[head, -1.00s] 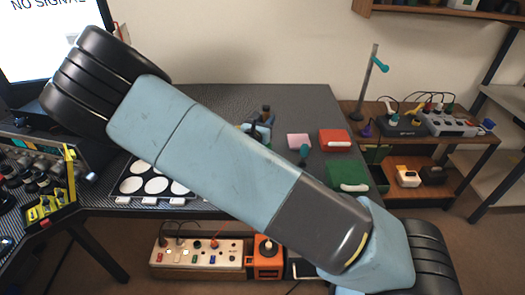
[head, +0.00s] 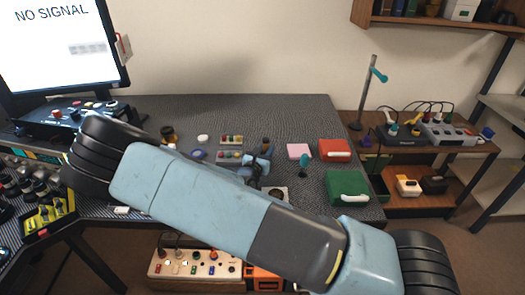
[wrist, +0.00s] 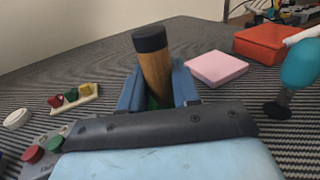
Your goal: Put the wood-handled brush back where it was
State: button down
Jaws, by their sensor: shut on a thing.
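The wood-handled brush (wrist: 154,72) stands near upright in the wrist view, a brown wooden handle with a black end cap on top. My gripper (wrist: 158,92) is shut on it, with a blue finger on each side. The brush's lower end is hidden behind the gripper body, so I cannot tell whether it touches the table. In the head view, my gripper (head: 257,165) and the brush (head: 265,144) are small, over the middle of the dark patterned table (head: 290,115), partly hidden by my arm.
A pink pad (wrist: 217,67), a red box (wrist: 262,42) and a teal-headed tool (wrist: 299,68) lie to the right. A rack of coloured pieces (wrist: 74,97) and a white disc (wrist: 17,118) are left. A green box (head: 347,187) sits at the table's right front.

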jog(key=shift+f, duration=0.15)
jog(key=c, duration=0.8)
grip_release()
jog(key=v, duration=1.3)
jog(key=shift+s+f, duration=0.3)
jog(key=shift+s, duration=0.15)
